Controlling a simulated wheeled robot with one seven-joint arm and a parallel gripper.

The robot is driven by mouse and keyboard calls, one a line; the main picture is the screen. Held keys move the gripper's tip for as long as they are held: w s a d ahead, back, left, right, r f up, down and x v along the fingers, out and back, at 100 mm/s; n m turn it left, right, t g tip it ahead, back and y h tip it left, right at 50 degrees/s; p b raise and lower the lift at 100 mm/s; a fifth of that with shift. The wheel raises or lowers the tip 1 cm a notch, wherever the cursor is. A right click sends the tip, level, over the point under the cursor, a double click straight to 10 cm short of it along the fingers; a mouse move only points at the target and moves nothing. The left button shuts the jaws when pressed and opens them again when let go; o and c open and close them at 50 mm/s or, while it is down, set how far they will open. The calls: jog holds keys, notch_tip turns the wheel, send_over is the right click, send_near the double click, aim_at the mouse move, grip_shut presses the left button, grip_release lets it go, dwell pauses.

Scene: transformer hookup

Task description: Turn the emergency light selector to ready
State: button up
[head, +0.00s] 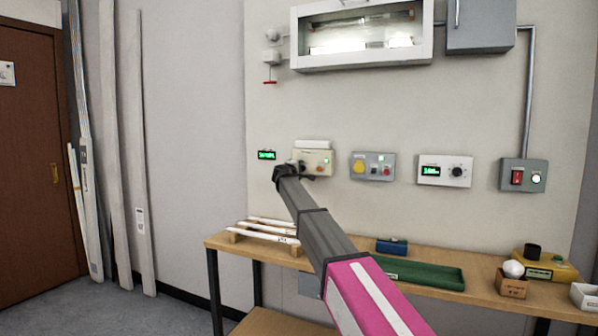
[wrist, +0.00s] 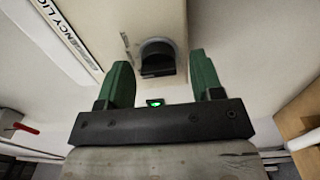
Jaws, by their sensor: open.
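The emergency light box (head: 326,157) is a beige panel on the wall, left of the other control boxes. In the wrist view its white label strip (wrist: 68,35) reads in part "ENCY LIG". The black round selector knob (wrist: 157,54) stands out from the beige face (wrist: 190,20). My gripper (wrist: 160,68) is open, with one green finger to each side of the knob and clear gaps on both sides. A small green-lit indicator (wrist: 155,102) shows between the fingers. In the head view my gripper (head: 294,172) covers the box's lower left part. I cannot read the knob's setting.
A wooden bench (head: 490,290) with a green tray (head: 425,275) is below. A lamp case (head: 437,50) hangs above.

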jog(key=v, duration=1)
jog(key=shift+s, duration=0.4)
jog(key=shift+a, duration=0.15)
